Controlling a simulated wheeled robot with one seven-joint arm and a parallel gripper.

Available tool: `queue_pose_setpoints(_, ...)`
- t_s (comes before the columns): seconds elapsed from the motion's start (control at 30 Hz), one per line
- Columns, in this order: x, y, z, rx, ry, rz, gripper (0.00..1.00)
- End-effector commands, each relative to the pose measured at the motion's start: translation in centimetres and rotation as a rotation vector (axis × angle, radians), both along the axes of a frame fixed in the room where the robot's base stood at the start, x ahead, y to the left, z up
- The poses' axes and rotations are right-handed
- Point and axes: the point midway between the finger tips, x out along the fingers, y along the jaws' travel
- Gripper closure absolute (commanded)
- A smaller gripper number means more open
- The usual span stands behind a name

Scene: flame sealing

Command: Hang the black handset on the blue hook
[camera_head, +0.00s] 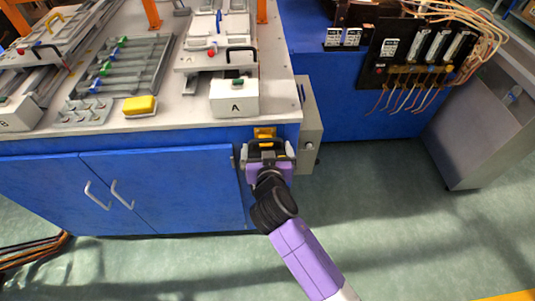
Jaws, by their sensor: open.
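My gripper (267,152) is at the front right corner of the blue cabinet, just below the worktop edge. Its pale fingers are spread apart. A dark curved shape shows between and behind the fingers; I cannot tell whether it is the black handset or part of the gripper. A small yellow piece (264,132) sits on the cabinet front just above the gripper. I cannot make out a blue hook against the blue cabinet; the gripper covers part of that area.
White box A (235,104) stands on the worktop (185,118) above the gripper, near a yellow block (140,105). A grey box (309,125) is fixed on the cabinet's right side. A wired black panel (390,66) stands back right. The green floor (370,210) at right is clear.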

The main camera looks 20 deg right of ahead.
Motion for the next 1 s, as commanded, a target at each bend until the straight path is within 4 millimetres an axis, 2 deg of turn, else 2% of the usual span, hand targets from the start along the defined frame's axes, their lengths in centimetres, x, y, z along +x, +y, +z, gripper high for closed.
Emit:
queue_pose_setpoints(0.2,1.4,-0.5,-0.6,0.001,0.000,0.000,0.00)
queue_pose_setpoints(0.5,1.5,-0.5,-0.7,0.001,0.000,0.001,0.02)
queue_pose_setpoints(0.9,1.5,-0.5,-0.7,0.000,0.000,0.001,0.79)
queue_pose_setpoints(1.0,1.5,-0.5,-0.7,0.000,0.000,0.001,0.79)
